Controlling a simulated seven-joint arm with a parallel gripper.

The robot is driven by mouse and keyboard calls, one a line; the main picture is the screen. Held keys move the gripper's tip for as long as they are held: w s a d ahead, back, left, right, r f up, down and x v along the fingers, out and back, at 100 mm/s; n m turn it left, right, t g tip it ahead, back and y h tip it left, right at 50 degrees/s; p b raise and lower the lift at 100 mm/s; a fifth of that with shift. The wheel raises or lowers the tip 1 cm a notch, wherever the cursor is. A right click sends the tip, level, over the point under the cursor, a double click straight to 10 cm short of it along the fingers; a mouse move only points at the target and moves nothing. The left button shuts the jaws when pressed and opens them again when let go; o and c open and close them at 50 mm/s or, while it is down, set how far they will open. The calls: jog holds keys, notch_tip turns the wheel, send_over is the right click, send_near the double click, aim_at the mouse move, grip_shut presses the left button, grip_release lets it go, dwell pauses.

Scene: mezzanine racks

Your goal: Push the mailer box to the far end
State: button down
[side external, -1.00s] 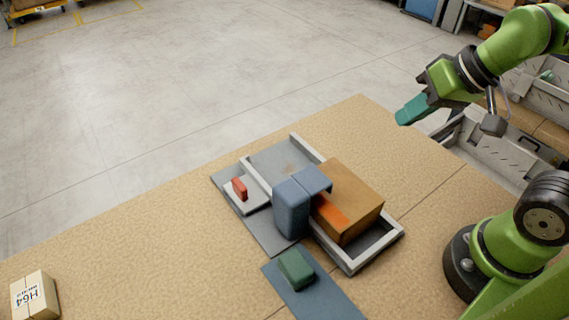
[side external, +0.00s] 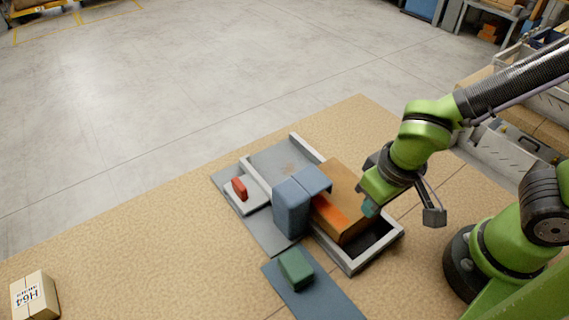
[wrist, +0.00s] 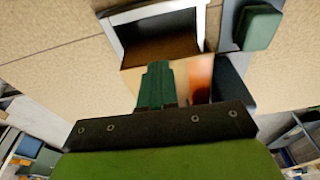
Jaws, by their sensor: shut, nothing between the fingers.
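The mailer box (side external: 345,186), brown with an orange band, sits in the near part of a shallow grey tray with pale rims (side external: 352,267). The bare far end of the tray floor (side external: 277,162) shows a faint brown mark. A blue-grey arch (side external: 293,207) stands at the tray's left side, its top reaching over the box's edge. My gripper (side external: 371,208) is shut and empty, its teal fingers at the box's near right side. In the wrist view, the fingers (wrist: 155,85) overlap the box (wrist: 180,78); I cannot tell whether they touch it.
A red block (side external: 239,187) rests on a pale pad left of the tray. A green block (side external: 296,268) lies on a blue-grey mat (side external: 325,297) in front. Much of the tan tabletop (side external: 150,240) is clear.

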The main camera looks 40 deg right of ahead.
send_near(331, 170)
jog(key=f, duration=0.2)
jog(key=a+f, duration=0.1)
jog(key=f, duration=0.2)
jog(key=shift+s+a+f, duration=0.15)
jog(key=shift+a+f, duration=0.15)
jog(key=shift+a, duration=0.1)
jog(key=shift+w+f, duration=0.3)
jog(key=shift+f, duration=0.6)
